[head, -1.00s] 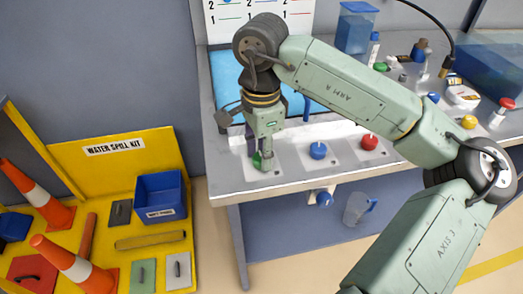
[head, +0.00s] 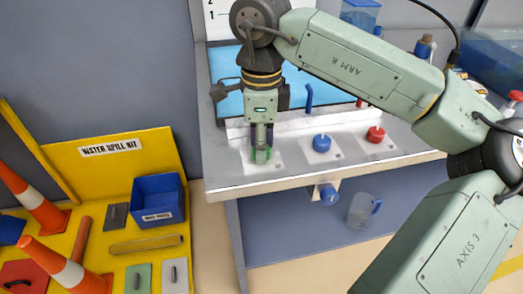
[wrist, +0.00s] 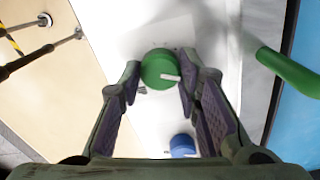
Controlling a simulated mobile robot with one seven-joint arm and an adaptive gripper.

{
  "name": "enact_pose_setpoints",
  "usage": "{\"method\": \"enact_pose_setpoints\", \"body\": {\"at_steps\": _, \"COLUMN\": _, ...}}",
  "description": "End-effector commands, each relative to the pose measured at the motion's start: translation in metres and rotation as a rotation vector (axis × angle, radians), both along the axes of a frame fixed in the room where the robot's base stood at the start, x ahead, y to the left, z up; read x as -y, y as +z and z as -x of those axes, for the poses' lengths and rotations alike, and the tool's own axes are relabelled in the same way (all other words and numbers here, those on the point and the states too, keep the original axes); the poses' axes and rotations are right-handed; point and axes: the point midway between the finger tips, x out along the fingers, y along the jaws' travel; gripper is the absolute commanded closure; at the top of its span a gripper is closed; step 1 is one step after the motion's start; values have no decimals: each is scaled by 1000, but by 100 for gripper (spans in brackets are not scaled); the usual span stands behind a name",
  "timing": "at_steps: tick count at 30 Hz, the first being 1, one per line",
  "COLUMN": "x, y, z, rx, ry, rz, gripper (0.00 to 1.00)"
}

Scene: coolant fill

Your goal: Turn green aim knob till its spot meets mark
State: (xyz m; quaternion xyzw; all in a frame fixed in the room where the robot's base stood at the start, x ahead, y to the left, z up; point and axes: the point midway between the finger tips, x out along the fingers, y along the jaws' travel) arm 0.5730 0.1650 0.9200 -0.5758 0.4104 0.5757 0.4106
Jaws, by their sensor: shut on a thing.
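The green knob (head: 261,155) sits on a pale plate (head: 249,162) at the left front of the bench. In the wrist view the round green knob (wrist: 156,64) carries a white spot (wrist: 170,77), a short bar pointing to the lower right edge. My gripper (head: 261,148) points down over it. In the wrist view the fingers of my gripper (wrist: 159,78) are shut on the knob, one on each side. Small marks show on the plate beside the knob, but I cannot tell which is the aim mark.
A blue knob (head: 322,142) and a red knob (head: 375,134) stand to the right on the bench. A green pipe (wrist: 288,73) reaches in close by in the wrist view. A blue valve (head: 328,194) and a clear jug (head: 364,209) are below the bench edge.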

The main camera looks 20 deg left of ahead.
Motion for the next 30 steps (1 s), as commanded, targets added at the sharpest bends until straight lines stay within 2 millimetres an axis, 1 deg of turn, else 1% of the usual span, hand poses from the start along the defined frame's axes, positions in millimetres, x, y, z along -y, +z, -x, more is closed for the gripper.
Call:
{"method": "enact_pose_setpoints", "body": {"at_steps": 1, "x": 0, "y": -3, "z": 0, "rx": 3, "ry": -37, "rz": 1, "gripper": 97}}
{"method": "enact_pose_setpoints", "body": {"at_steps": 6, "x": 0, "y": -2, "z": 0, "rx": 1, "ry": -160, "rz": 1, "gripper": 97}}
{"method": "enact_pose_setpoints", "body": {"at_steps": 13, "x": 0, "y": -1, "z": 0, "rx": 0, "ry": -270, "rz": 1, "gripper": 97}}
{"method": "enact_pose_setpoints", "body": {"at_steps": 20, "x": 0, "y": 0, "z": 0, "rx": 0, "ry": -320, "rz": 1, "gripper": 97}}
{"method": "enact_pose_setpoints", "body": {"at_steps": 30, "x": 0, "y": 0, "z": 0, "rx": 0, "ry": -328, "rz": 1, "gripper": 97}}
